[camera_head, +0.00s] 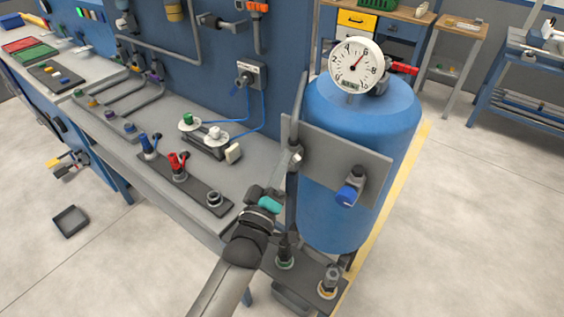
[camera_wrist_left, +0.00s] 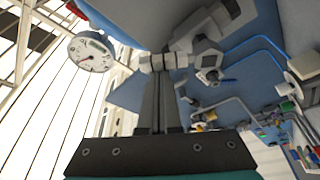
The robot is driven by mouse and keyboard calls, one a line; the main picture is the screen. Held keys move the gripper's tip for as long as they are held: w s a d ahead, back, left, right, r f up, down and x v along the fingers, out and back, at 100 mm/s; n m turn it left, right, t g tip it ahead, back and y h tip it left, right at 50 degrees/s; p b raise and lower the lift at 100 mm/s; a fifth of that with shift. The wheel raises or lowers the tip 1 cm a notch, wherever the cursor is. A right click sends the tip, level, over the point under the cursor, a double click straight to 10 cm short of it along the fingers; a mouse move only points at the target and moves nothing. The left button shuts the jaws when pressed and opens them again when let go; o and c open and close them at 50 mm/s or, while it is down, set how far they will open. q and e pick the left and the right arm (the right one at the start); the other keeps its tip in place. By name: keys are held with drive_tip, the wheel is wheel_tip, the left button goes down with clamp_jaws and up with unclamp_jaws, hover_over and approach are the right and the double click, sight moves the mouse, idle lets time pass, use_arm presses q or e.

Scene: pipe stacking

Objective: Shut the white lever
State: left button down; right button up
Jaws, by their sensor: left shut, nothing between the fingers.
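My right gripper is not in view.
A round gauge (camera_head: 356,66) tops the tank. A grey plate with a blue-knobbed valve (camera_head: 349,192) is at the tank's front. The bench (camera_head: 215,170) to the left holds red and blue valves and a white knob (camera_head: 214,132).

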use_arm(q)
drive_tip(key=shift+s+d+f+m, duration=0.1)
drive_tip(key=shift+d+f+m, duration=0.05)
drive_tip(key=shift+m, duration=0.45)
drive_tip(key=f+m+h+b, duration=0.1)
drive_tip(key=m+b, duration=0.1)
drive_tip(key=m, duration=0.2)
drive_tip(key=s+d+f+m+g+h+b, duration=0.1)
drive_tip(key=m+h, duration=0.1)
drive_tip(key=m, duration=0.2)
drive_tip(key=d+f+m+h+b, duration=0.1)
drive_tip(key=m+h+b, duration=0.1)
drive_tip(key=m, duration=0.2)
drive_tip(key=shift+s+d+f+b, duration=0.15)
drive_tip(key=shift+s+f+b, duration=0.15)
drive_tip(key=shift+b, duration=0.05)
drive_tip(key=shift+m+g+h, duration=0.3)
drive_tip(key=shift+m+h, duration=0.1)
drive_tip(key=shift+m, duration=0.1)
